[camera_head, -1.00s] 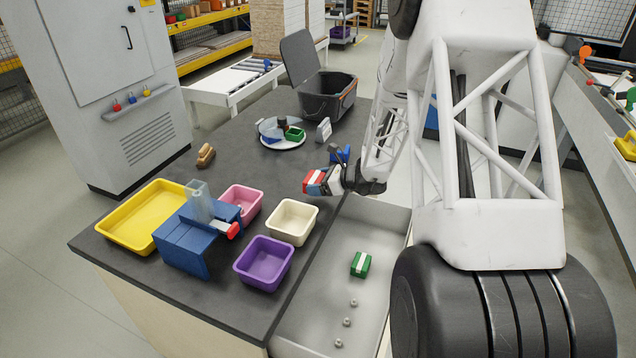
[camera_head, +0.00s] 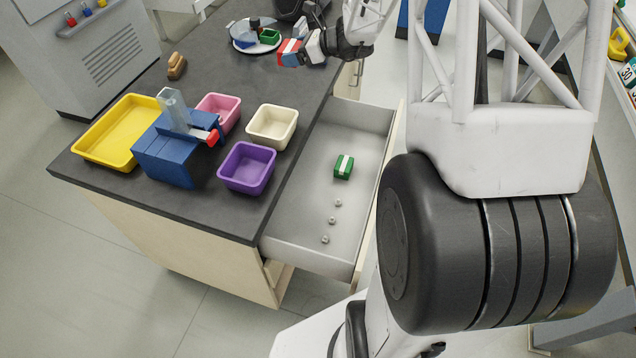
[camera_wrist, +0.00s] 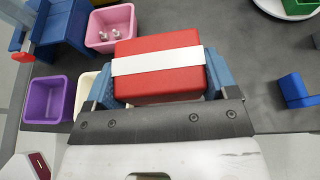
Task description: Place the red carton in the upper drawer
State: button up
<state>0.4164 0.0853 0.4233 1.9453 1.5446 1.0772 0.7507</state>
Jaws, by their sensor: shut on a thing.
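The red carton (camera_wrist: 160,72) with a white band is held between the two blue fingers of my gripper (camera_wrist: 160,78), which is shut on it. In the head view the red carton (camera_head: 290,52) and my gripper (camera_head: 303,48) are over the far right part of the dark worktop, beyond the cream bin. The open drawer (camera_head: 290,205) is on the worktop's right side, nearer the camera than the carton. It holds a green carton (camera_head: 344,167) with a white band and several small metal parts (camera_head: 332,220). The inside of the drawer is otherwise bare.
On the worktop are a yellow tray (camera_head: 110,125), a blue fixture (camera_head: 172,150), and pink (camera_head: 222,108), cream (camera_head: 272,126) and purple (camera_head: 247,168) bins. A round plate (camera_head: 243,42) with a green block stands near the carton. Drawer space around the green carton is free.

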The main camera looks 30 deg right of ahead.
jog(key=s+d+f+n+g, duration=0.2)
jog(key=s+f+n+g, duration=0.3)
jog(key=s+n+g, duration=0.5)
jog(key=s+d+f+n+g, duration=0.1)
jog(key=s+f+n+g, duration=0.55)
jog(key=s, duration=0.55)
jog(key=s+d+r+n+g+h, duration=0.2)
jog(key=s+d+n+g+h, duration=0.3)
jog(key=n+h, duration=0.4)
jog(key=w+d+r+n+t+h, duration=0.1)
jog(key=d+r+n+t+h, duration=0.25)
jog(key=n+t+h, duration=0.6)
jog(key=w+d+r+n+t+h, duration=0.2)
jog(key=d+r+n+t+h, duration=0.25)
jog(key=n, duration=0.75)
jog(key=w+a+r+n+t+y, duration=0.1)
jog(key=w+a+n+t+y, duration=0.15)
jog(key=a+n+t, duration=0.45)
notch_tip(320, 180, down, 27)
jog(key=d, duration=0.1)
jog(key=shift+s+d+m+t+y, duration=0.25)
jog(key=shift+m+t+y, duration=0.1)
jog(key=shift+m+t, duration=0.1)
